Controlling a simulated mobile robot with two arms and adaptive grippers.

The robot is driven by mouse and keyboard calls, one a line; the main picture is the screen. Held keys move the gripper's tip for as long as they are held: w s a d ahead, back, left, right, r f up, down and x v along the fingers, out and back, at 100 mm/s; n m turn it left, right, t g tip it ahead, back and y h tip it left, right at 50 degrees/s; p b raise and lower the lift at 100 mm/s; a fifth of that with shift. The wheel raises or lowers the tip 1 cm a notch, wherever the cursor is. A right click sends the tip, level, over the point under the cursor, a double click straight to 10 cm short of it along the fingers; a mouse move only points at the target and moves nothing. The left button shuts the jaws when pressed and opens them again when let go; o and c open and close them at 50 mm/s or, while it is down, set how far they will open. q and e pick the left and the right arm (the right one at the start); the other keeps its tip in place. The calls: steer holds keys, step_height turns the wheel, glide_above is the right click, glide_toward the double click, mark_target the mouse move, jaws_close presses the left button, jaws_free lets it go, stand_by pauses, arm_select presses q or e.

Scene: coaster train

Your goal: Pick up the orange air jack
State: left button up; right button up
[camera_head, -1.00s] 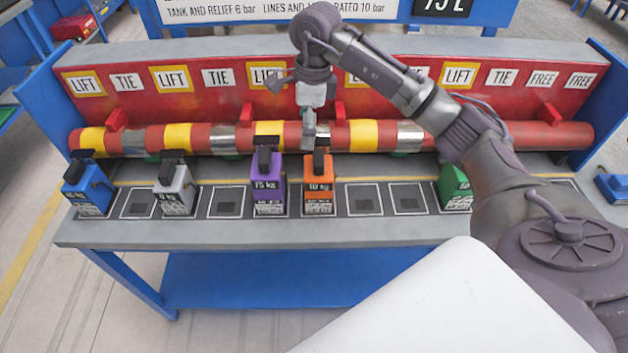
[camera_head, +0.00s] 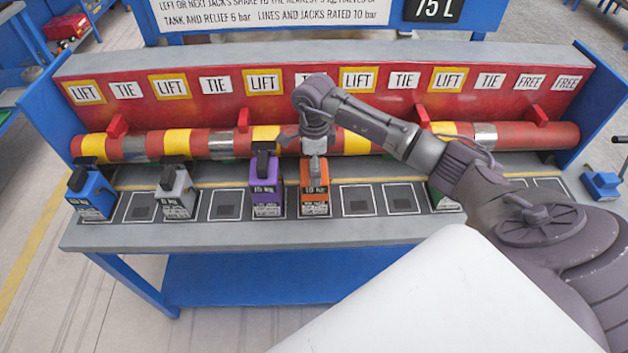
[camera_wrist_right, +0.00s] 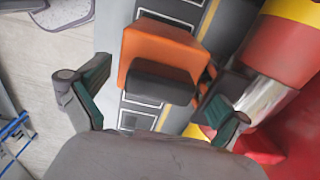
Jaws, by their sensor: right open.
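The orange air jack (camera_head: 314,202), marked 10 kg, stands upright on a marked pad of the bench. My right gripper (camera_head: 316,172) is directly above it and hides most of its top. In the right wrist view the orange jack (camera_wrist_right: 150,44) shows from above with its dark handle (camera_wrist_right: 160,82). My right gripper (camera_wrist_right: 160,88) is open there, with one finger on each side of the handle. I see gaps between the fingers and the handle. My left gripper is not in view.
A purple jack (camera_head: 266,197) stands close on the left, with a grey jack (camera_head: 177,197) and a blue jack (camera_head: 92,197) farther left. A green jack (camera_head: 441,201) is partly behind my arm. A banded pipe (camera_head: 357,141) runs behind. Pads right of the orange jack are empty.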

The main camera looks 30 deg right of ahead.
steer(key=shift+f, duration=0.75)
steer(key=c, duration=1.5)
steer(key=shift+o, duration=0.2)
steer(key=shift+w+r, duration=0.15)
